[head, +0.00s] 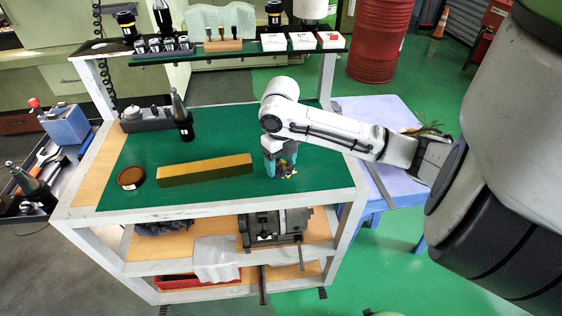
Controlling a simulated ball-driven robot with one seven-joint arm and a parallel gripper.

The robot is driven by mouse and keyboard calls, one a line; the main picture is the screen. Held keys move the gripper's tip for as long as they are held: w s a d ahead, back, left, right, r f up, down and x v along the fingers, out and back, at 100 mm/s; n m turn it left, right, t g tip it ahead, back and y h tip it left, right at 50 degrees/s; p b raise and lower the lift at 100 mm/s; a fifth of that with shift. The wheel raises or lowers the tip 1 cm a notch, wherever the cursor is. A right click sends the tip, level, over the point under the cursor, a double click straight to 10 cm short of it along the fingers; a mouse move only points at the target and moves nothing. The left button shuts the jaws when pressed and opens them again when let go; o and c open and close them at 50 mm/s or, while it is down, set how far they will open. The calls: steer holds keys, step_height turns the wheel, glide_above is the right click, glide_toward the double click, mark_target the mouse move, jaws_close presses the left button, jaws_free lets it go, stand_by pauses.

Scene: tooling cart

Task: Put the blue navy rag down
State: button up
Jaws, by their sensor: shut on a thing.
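My gripper (280,166) points down over the right part of the cart's green top (225,145), its teal fingers closed. A dark bluish cloth (163,228) also lies on the cart's middle shelf, at the left.
A long yellow-brown bar (205,170) lies left of my gripper. A round brown tin (131,178) and a dark bottle (182,118) stand further left. A raised rack (235,48) spans the back. Green surface behind the bar is clear. A vise (272,229) sits below.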

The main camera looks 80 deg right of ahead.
steer(key=shift+f, duration=0.1)
steer(key=o, duration=1.2)
step_height(320, 180, up, 11)
steer(key=shift+f+b, duration=0.1)
steer(key=shift+b, duration=0.2)
